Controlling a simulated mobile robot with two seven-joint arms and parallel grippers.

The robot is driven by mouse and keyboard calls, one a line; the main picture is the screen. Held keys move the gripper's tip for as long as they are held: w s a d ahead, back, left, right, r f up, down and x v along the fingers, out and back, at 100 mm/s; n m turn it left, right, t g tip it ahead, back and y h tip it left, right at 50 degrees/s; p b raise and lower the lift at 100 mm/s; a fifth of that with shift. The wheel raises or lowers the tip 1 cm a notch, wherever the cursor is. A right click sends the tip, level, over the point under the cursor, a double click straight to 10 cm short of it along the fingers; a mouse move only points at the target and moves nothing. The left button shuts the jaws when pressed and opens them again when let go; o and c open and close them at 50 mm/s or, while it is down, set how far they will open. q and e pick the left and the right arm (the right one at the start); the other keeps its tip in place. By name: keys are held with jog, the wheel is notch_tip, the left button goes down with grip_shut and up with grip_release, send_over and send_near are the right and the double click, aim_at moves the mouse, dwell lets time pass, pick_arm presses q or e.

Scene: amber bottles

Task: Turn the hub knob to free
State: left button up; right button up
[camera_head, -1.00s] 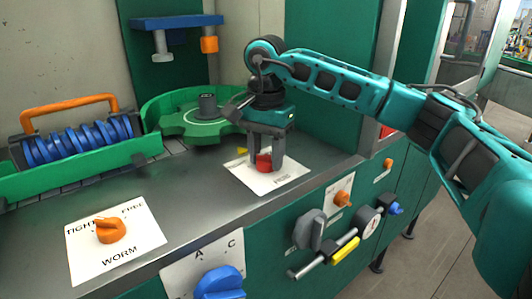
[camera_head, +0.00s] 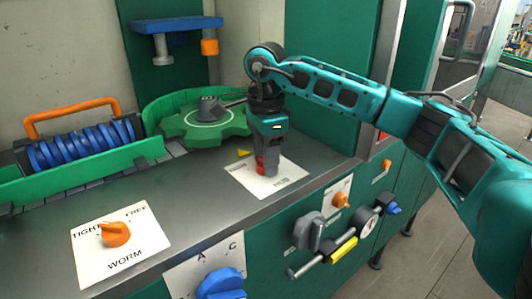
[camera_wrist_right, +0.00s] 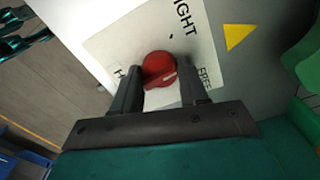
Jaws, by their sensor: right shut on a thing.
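The red hub knob (camera_wrist_right: 159,69) sits on a white label card (camera_wrist_right: 112,45) on the bench top. In the wrist view the card reads TIGHT, FREE and a partly hidden word starting with H. A pale mark on the knob points right, roughly towards FREE. My right gripper (camera_wrist_right: 160,90) is shut on the knob, one finger on each side. In the head view my right gripper (camera_head: 267,168) comes down from above and hides most of the knob (camera_head: 260,166). My left gripper is not in view.
An orange WORM knob (camera_head: 115,234) is on a card at front left. A green gear (camera_head: 200,128) with a grey hub stands behind the gripper. A blue worm (camera_head: 80,143) lies in a green trough at left. Knobs and a yellow-gripped lever (camera_head: 343,250) stick out from the front panel.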

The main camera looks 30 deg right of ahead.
jog(key=m+p, duration=0.1)
jog(key=m, duration=0.4)
jog(key=shift+r+m, duration=0.1)
jog(key=shift+m, duration=0.3)
jog(key=shift+m+p, duration=0.6)
jog(key=shift+m, duration=1.6)
jog(key=o, duration=1)
jog(key=shift+o, duration=0.2)
notch_tip(320, 180, up, 13)
jog(key=p, duration=0.1)
